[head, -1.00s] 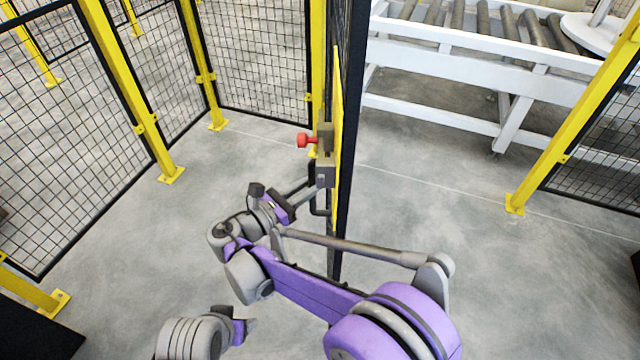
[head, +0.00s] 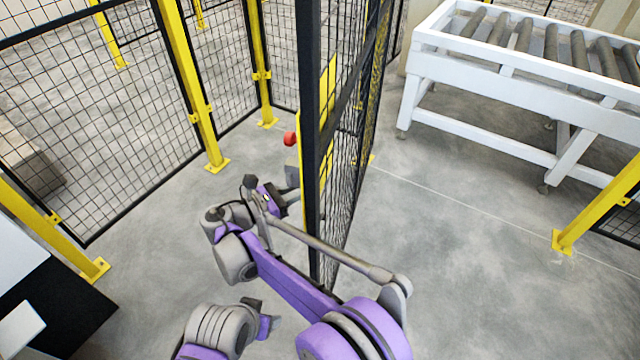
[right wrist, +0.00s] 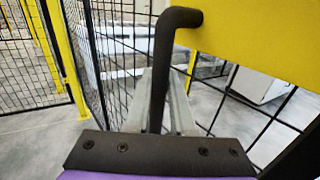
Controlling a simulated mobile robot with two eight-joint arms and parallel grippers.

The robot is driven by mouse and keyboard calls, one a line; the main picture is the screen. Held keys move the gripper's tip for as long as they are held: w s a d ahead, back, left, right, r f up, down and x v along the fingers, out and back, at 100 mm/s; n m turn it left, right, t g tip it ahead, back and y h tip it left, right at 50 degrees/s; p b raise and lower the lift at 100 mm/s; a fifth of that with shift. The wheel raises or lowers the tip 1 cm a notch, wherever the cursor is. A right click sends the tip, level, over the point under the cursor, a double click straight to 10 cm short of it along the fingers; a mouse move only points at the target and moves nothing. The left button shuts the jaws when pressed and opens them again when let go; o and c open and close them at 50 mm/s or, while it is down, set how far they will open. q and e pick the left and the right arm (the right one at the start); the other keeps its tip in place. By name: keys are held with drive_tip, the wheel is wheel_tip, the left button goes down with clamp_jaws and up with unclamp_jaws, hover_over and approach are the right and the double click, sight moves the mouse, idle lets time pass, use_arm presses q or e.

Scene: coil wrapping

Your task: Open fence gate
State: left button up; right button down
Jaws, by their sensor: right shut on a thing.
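The fence gate (head: 345,170) is a black mesh panel with a black edge post, seen at a steep angle in the head view, with floor showing on both sides of it. A yellow plate (head: 327,110) and a red knob (head: 290,138) sit at its edge. My right gripper (head: 293,197) is at the gate's left side, its fingertips partly hidden by the post. In the right wrist view, my right gripper (right wrist: 160,110) is shut on the black bent gate handle (right wrist: 176,35) beside the yellow plate. My left gripper (head: 262,318) is low in the head view, away from the gate; its jaws are unclear.
Fixed mesh fencing with yellow posts (head: 195,90) stands at the left and back. A white roller conveyor (head: 530,70) is at the right behind the gate. Another yellow post (head: 600,205) stands at right. The grey floor beside the gate is clear.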

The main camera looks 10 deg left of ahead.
drive_tip(key=shift+s+a+f, duration=0.15)
drive_tip(key=shift+a+f, duration=0.15)
drive_tip(key=shift+f, duration=0.05)
drive_tip(key=c, duration=0.8)
unclamp_jaws()
drive_tip(key=shift+s+a+r, duration=0.1)
drive_tip(key=shift+s, duration=0.1)
drive_tip(key=shift+o, duration=0.2)
drive_tip(key=shift+w, duration=0.15)
